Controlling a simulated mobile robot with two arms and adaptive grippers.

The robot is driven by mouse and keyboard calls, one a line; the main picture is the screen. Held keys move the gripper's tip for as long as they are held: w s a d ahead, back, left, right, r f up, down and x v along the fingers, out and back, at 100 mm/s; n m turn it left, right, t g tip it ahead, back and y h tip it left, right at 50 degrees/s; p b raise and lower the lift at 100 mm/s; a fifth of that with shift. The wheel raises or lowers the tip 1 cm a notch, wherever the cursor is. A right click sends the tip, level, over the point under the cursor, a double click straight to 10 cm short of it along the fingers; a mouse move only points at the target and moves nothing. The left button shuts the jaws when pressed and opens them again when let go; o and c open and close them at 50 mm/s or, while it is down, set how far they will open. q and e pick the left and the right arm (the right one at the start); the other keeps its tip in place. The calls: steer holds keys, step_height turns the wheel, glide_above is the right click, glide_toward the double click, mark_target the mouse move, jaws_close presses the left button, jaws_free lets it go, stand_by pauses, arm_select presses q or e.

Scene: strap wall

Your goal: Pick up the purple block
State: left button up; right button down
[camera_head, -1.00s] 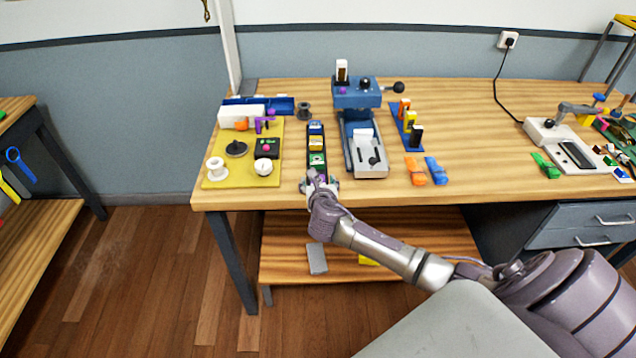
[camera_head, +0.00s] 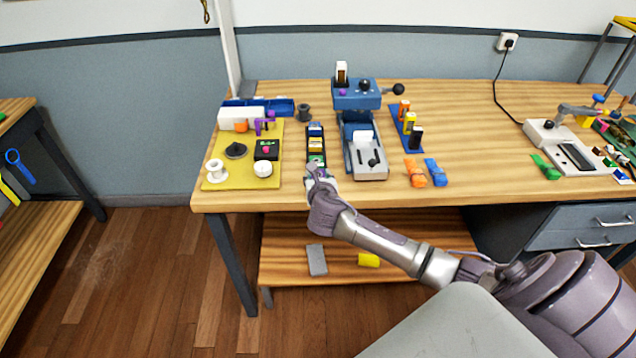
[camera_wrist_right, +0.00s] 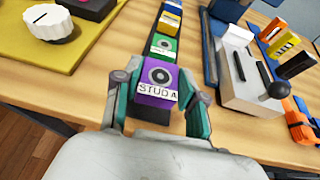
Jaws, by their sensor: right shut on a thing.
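The purple block (camera_wrist_right: 158,82) has a grey ring on top and a white label reading "STUD A". It sits at the near end of the black rail (camera_wrist_right: 150,113), which also carries a green block (camera_wrist_right: 163,48) and further blocks behind it. My right gripper (camera_head: 317,170) is at the near end of this rail by the table's front edge. In the wrist view its two fingers are shut on the purple block, one on each side. I cannot tell whether the block is clear of the rail. In the head view my gripper hides the block. My left gripper is not in view.
A yellow board (camera_head: 215,178) with knobs stands left of the rail. A blue and grey lever device (camera_head: 369,172) stands close on its right. Orange (camera_head: 415,174) and blue (camera_head: 436,172) pieces lie farther right. The table's front edge is just below my gripper.

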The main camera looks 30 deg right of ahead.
steer(key=s+d+r, duration=0.8)
steer(key=shift+s+r+b, duration=0.2)
steer(key=shift+s+b, duration=0.1)
